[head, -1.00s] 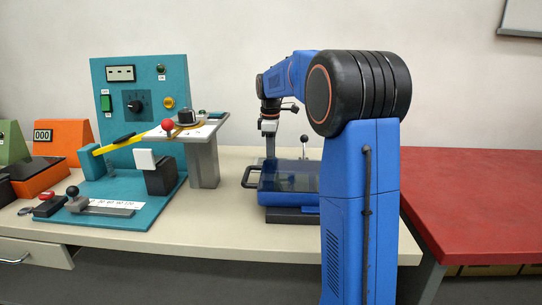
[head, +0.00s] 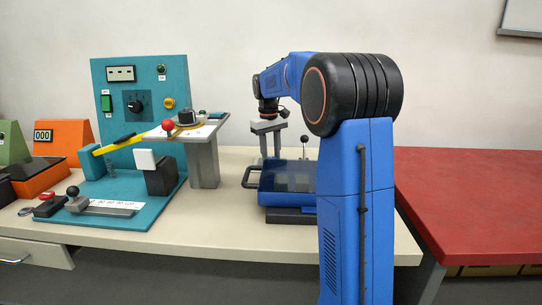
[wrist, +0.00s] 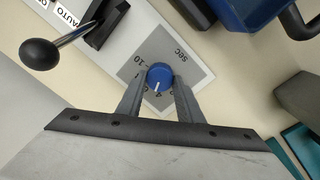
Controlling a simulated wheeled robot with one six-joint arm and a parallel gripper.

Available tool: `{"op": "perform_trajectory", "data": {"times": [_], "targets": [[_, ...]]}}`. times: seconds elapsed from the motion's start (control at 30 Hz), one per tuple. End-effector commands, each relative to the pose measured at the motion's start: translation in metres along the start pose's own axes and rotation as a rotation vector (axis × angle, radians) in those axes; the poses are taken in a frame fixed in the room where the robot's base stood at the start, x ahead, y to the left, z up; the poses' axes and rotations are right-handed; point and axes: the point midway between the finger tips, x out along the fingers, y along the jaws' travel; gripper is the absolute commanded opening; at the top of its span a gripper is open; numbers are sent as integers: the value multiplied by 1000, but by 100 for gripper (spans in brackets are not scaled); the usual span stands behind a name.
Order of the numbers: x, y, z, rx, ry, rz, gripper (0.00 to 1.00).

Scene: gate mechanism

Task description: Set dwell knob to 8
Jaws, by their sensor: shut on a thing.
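The dwell knob (wrist: 159,76) is a small blue round knob with a white pointer line, on a grey dial plate (wrist: 185,52) marked "sec" and "10" in the wrist view. My gripper (wrist: 159,83) has one finger on each side of the knob and is shut on it. The white line points toward the bottom of the wrist view, away from the "10"; the numbers near it are partly hidden or too small to read surely. In the head view my gripper (head: 270,155) points down behind the blue machine, which hides its fingertips and the knob.
A black ball-ended lever (wrist: 39,54) stands close by the dial, beside the "AUTO" label. The blue machine with a clear cover (head: 288,178) stands in front of my gripper. A teal panel station (head: 140,75) is at left; a red table (head: 470,205) is at right.

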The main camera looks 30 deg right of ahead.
Motion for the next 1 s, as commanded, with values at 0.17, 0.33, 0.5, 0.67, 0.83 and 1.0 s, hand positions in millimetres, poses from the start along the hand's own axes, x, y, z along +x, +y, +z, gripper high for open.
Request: {"op": "perform_trajectory", "data": {"times": [0.17,0.33,0.5,0.67,0.83,1.0], "targets": [[-1,1,-1,165,-9,1,11],[0,2,-1,326,-19,1,11],[0,2,-1,488,-29,0,11],[0,3,-1,638,-39,0,11],[0,3,-2,791,-48,0,11],[-1,4,-1,921,-56,-1,11]]}}
